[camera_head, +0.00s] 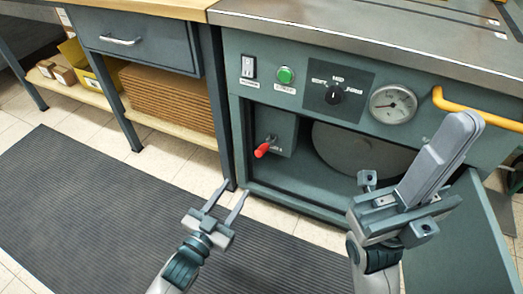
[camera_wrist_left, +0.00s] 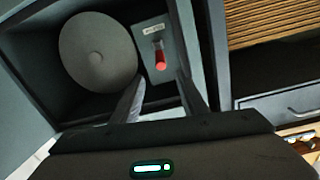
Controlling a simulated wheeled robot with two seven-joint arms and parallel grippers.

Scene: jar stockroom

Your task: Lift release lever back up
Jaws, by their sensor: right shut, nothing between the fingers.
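The release lever (camera_head: 262,150) has a red grip and sticks out from a grey box inside the open lower bay of the machine. In the head view its red end points down and left. It also shows in the left wrist view (camera_wrist_left: 160,58), ahead of the fingers. My left gripper (camera_head: 234,188) is open and empty, below and left of the lever and apart from it. Its two fingers also show in the left wrist view (camera_wrist_left: 160,90). My right gripper (camera_head: 463,124) is shut and empty, raised in front of the machine at the right.
A large round disc (camera_head: 365,148) fills the bay right of the lever. The open door (camera_head: 460,245) hangs at the right. A yellow handle (camera_head: 475,112) lies close to my right gripper. A workbench (camera_head: 130,40) stands left. The floor mat (camera_head: 85,195) is clear.

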